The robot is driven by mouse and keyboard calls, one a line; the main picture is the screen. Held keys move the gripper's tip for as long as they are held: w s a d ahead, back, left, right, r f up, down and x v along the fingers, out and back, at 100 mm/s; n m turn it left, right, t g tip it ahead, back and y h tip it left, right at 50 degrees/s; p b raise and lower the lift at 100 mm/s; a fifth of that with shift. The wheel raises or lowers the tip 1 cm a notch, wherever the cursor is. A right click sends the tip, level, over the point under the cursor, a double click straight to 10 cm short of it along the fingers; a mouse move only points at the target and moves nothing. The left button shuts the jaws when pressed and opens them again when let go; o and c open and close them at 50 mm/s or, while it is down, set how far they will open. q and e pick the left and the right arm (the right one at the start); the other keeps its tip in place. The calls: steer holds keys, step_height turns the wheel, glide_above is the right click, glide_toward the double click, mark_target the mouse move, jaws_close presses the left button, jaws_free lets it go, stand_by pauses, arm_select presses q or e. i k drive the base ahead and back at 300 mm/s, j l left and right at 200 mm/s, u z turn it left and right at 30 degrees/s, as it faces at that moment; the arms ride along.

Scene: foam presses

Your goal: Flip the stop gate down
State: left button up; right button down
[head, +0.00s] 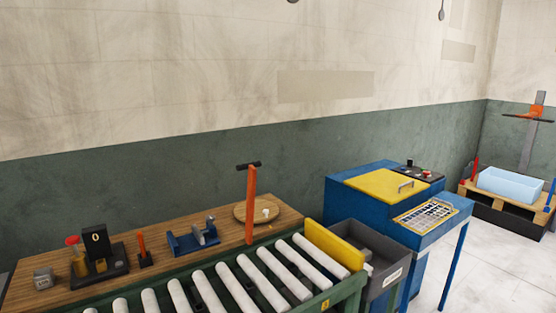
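The stop gate appears to be the yellow plate (333,246) standing upright across the right end of the roller conveyor (338,294). An orange lever (251,205) with a black crossbar handle stands upright at the conveyor's far side, left of the plate. I cannot tell whether the lever is joined to the gate. Neither of my grippers is in view.
A grey bin (377,286) sits just past the gate. A blue machine with a yellow lid (387,184) stands to the right. A wooden bench (155,241) behind the rollers holds a blue clamp (193,241) and a round board (257,212). The visible rollers are empty.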

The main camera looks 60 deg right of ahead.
mark_target(251, 167)
steer(key=k+l, duration=0.45)
steer(key=l, duration=0.15)
steer(key=k+l, duration=0.45)
steer(key=l, duration=0.1)
